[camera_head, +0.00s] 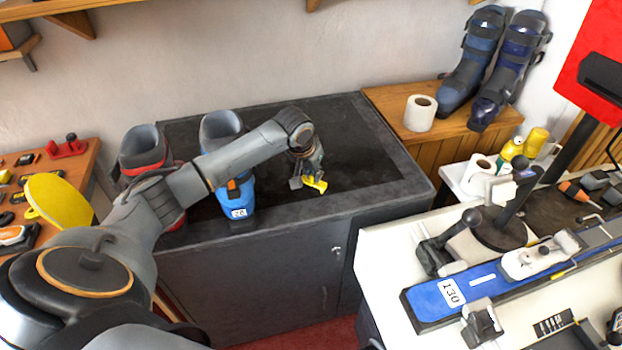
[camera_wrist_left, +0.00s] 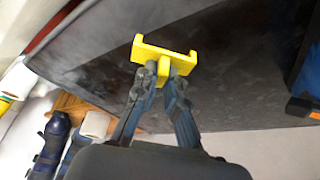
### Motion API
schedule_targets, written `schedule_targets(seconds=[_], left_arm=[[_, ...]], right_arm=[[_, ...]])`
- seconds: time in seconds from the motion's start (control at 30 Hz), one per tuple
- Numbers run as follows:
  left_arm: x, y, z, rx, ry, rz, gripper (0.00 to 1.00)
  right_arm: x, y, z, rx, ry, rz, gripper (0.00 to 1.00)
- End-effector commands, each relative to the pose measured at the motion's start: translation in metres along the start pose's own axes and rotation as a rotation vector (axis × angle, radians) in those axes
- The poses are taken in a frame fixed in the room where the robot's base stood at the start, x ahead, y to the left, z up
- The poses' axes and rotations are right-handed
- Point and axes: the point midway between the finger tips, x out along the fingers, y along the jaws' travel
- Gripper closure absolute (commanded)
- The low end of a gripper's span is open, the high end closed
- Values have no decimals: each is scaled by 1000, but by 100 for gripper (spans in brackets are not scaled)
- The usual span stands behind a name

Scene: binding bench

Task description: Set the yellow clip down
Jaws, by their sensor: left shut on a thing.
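The yellow clip (camera_head: 316,184) is at the tip of my left gripper (camera_head: 305,181), over the dark mat (camera_head: 352,150) on the grey cabinet. In the left wrist view the clip (camera_wrist_left: 165,58) sits between the two fingertips of my left gripper (camera_wrist_left: 163,76), which is shut on its middle tab. The clip's wider bar faces away from the gripper. I cannot tell whether the clip touches the mat. My right gripper is not in view.
A blue boot (camera_head: 236,190) labelled 26 and a red-trimmed boot (camera_head: 145,150) stand left of the clip. The mat right of the clip is clear. A paper roll (camera_head: 420,113) and dark blue boots (camera_head: 472,65) are at the back right. A ski (camera_head: 450,291) lies on the white bench.

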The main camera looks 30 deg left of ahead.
Motion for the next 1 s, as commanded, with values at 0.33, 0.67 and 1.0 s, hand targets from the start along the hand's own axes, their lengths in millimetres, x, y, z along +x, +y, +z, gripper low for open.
schedule_targets(seconds=[0.33,0.67,1.0], left_arm=[[35,-8,10,0,-3,0,100],[41,-8,12,1,1,0,100],[44,-8,13,1,0,0,67]], right_arm=[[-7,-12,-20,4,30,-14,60],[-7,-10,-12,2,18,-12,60],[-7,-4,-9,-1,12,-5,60]])
